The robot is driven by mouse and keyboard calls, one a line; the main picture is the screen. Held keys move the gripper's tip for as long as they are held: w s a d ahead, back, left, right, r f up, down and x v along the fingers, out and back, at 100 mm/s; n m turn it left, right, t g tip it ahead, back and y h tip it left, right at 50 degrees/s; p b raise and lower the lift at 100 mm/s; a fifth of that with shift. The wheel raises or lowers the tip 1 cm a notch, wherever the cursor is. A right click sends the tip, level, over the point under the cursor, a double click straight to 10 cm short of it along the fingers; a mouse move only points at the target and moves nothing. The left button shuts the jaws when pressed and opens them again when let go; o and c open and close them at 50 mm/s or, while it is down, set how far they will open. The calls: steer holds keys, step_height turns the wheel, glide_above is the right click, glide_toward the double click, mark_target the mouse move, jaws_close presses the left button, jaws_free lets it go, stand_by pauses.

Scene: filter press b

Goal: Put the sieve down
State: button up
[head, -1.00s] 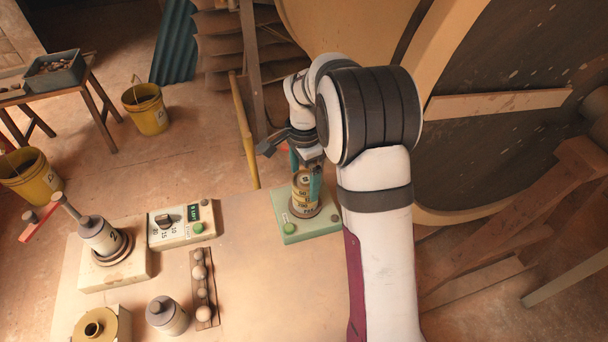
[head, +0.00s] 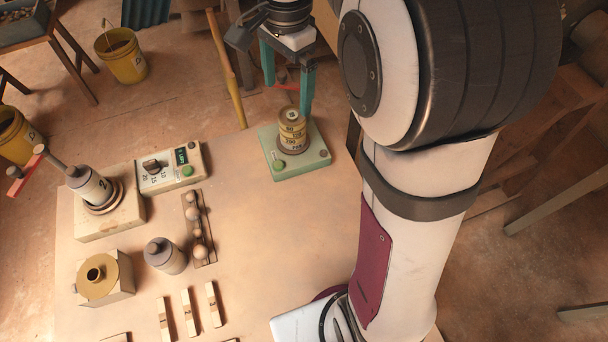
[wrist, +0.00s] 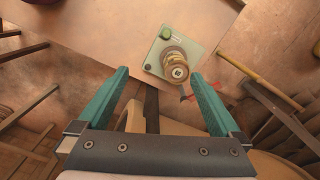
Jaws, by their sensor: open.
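The sieve stands in a short round stack (head: 292,136) of brass-coloured rings with dark number labels. The top label seems to read 50. The stack sits upright on a pale green base (head: 316,153) with a green button, near the far edge of the table. It also shows from above in the wrist view (wrist: 178,71), with a knob-like round centre. My gripper (head: 287,98) has two teal fingers. They are spread apart with nothing between them, and they are above and behind the stack, clear of it. The open fingers also show in the wrist view (wrist: 159,73).
A control box (head: 170,168) with a dial and green button stands left of the base. A press-like cylinder with a red handle (head: 94,186), a grey weight (head: 165,255) and a yellow-topped block (head: 104,278) stand further left. The table (head: 265,225) between is clear.

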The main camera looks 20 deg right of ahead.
steer(key=s+a+f+n, duration=0.1)
steer(key=s+a+n, duration=0.1)
steer(key=s, duration=0.6)
steer(key=s+a+f+n+y, duration=0.1)
steer(key=s+f+n, duration=0.1)
steer(key=s, duration=0.6)
steer(key=s+a+f+n, duration=0.1)
steer(key=s+a+n, duration=0.1)
steer(key=s, duration=0.6)
steer(key=shift+s+a+f+n, duration=0.3)
steer(key=shift+f+n, duration=0.1)
steer(key=shift+n, duration=0.5)
steer(key=shift+w, duration=0.1)
